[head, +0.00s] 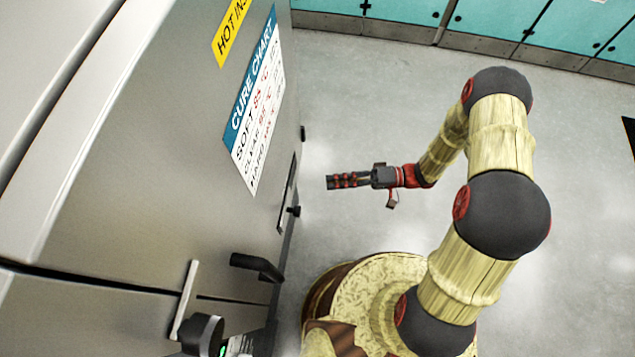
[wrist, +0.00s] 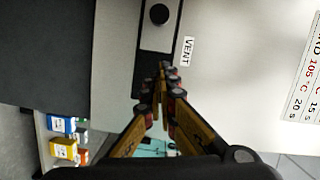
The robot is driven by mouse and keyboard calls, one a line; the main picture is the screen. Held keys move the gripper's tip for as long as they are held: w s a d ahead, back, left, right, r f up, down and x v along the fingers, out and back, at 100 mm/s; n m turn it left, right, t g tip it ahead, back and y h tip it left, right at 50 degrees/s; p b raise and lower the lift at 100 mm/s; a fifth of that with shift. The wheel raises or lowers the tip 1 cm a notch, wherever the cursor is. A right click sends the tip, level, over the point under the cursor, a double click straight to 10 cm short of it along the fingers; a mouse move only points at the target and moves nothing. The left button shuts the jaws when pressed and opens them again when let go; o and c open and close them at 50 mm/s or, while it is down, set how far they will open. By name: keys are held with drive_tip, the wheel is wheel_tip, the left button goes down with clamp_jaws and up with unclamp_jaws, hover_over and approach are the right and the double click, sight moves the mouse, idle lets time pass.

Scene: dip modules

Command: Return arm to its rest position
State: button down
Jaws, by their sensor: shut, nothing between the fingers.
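My gripper (head: 332,182) is at the end of my bent arm, held in the air to the right of a large grey metal cabinet. Its fingers are together and empty, pointing left toward the cabinet front in the head view. In the wrist view my gripper (wrist: 166,75) shows its fingertips closed together in front of a dark plate with a round knob, beside a label reading VENT. I cannot tell from the frames whether the fingertips touch the cabinet; a gap shows in the head view.
The cabinet (head: 130,120) bears a cure chart (head: 258,100), a dark handle (head: 257,267) and a knob (head: 203,335). Teal lockers (head: 490,20) line the back. The grey floor (head: 360,85) between is clear. Small coloured boxes (wrist: 63,148) stand on a shelf in the wrist view.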

drive_tip(key=shift+w+d, duration=0.2)
drive_tip(key=shift+d, duration=1.1)
